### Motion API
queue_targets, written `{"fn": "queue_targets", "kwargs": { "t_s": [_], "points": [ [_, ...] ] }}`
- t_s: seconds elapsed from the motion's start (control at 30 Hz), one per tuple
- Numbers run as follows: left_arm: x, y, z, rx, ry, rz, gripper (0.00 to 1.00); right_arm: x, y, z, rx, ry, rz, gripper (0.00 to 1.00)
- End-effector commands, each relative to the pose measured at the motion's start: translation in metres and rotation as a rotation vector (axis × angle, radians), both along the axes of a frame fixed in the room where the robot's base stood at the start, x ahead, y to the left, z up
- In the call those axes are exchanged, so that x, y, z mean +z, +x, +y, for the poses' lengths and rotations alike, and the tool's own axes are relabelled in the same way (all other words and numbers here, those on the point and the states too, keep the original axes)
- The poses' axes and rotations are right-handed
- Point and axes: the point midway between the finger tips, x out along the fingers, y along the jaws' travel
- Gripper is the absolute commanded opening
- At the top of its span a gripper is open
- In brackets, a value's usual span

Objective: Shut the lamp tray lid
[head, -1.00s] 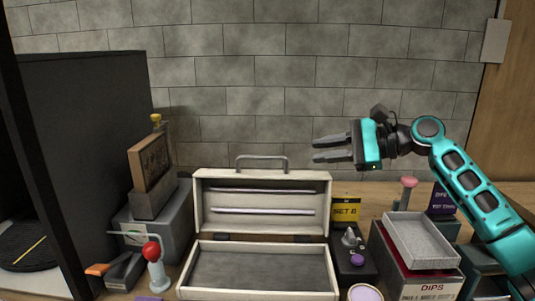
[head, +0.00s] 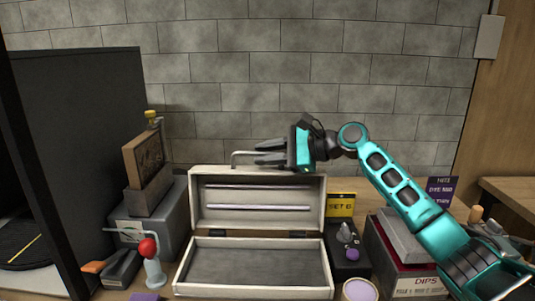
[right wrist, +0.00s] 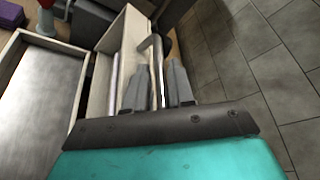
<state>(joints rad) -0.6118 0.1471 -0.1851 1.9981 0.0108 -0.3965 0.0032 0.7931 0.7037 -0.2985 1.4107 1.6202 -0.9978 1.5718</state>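The lamp tray is a cream box, its empty base (head: 255,291) open toward me on the bench. Its lid (head: 310,200) stands upright at the back, with a grey bar handle (head: 234,160) on its top edge. My right gripper (head: 257,152) is at that handle, pointing left, its two fingers apart. In the right wrist view, the handle (right wrist: 156,50) runs between the open fingers of my right gripper (right wrist: 159,72). I cannot tell whether a finger touches it. The gripper hides part of the handle in the head view. My left gripper is not in view.
A red-knobbed stand (head: 153,262) and a grey block with a wooden frame (head: 147,165) are left of the tray. A black box with a yellow card (head: 341,204) and a box marked DIPS (head: 415,284) are at right. The brick wall rises behind.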

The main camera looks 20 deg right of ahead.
Motion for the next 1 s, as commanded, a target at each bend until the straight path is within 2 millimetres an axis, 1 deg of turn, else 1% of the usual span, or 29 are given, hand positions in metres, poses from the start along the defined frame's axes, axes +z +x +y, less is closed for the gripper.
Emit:
{"fn": "queue_targets", "kwargs": {
  "t_s": [0.07, 0.3, 0.8, 1.0],
  "points": [
    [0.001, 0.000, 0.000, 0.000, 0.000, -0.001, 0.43, 0.000, 0.000, 0.000, 0.000, 0.000, 0.000, 0.23],
    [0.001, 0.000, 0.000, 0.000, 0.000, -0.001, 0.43, 0.000, 0.000, 0.000, 0.000, 0.000, 0.000, 0.00],
    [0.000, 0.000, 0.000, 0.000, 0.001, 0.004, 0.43, 0.000, -0.001, -0.001, -0.001, -0.001, 0.000, 0.00],
    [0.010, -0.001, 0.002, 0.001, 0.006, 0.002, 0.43, 0.005, -0.009, 0.003, 0.000, -0.002, 0.003, 0.00]
  ]
}}
